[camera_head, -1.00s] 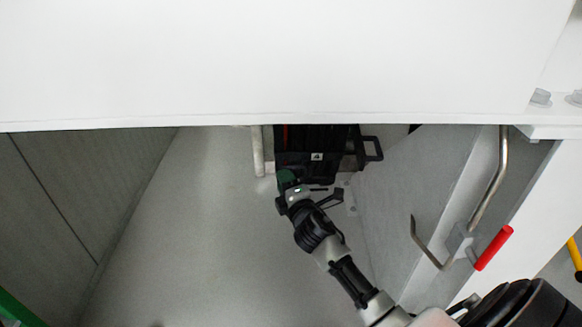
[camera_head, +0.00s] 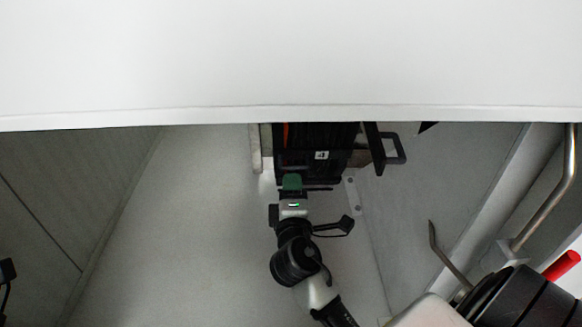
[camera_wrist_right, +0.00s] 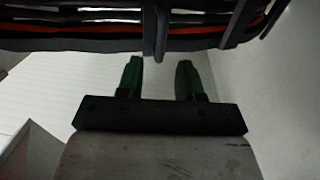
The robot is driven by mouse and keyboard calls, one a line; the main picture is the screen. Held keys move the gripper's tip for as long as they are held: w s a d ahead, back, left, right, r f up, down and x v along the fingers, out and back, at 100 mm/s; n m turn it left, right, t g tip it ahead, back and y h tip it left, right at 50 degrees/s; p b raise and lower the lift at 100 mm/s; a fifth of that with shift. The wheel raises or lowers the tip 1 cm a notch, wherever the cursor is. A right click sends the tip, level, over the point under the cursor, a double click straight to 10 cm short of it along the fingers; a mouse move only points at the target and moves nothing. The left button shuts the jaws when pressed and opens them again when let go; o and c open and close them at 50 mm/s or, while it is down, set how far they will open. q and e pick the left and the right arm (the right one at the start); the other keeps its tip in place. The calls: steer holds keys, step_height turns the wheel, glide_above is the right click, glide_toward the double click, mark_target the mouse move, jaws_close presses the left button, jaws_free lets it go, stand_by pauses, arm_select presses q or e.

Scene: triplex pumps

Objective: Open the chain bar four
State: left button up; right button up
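The chain bar four (camera_head: 335,165) is a black frame marked with a white label "4" (camera_head: 321,155). It hangs partly hidden under the white edge in the head view. In the right wrist view its dark underside with an orange stripe (camera_wrist_right: 262,22) crosses the top, with a dark tab (camera_wrist_right: 155,38) pointing down. My right gripper (camera_head: 292,180) is at its lower left in the head view. In the right wrist view its two green fingers (camera_wrist_right: 158,78) stand apart, with nothing seen between their tips, just below the tab. Whether they touch the bar is unclear. My left gripper's fingers are out of view.
A large white panel (camera_head: 290,60) covers the top of the head view. A black loop handle (camera_head: 393,148) juts out right of the bar. A bent metal rod (camera_head: 548,205) and a red grip (camera_head: 562,265) are at the right. The pale floor (camera_head: 190,230) at left is clear.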

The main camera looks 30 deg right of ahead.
mark_target(292, 168)
steer(key=b+x, duration=0.1)
steer(key=x, duration=0.5)
steer(key=shift+w+d, duration=0.15)
steer(key=shift+w, duration=0.1)
jaws_close()
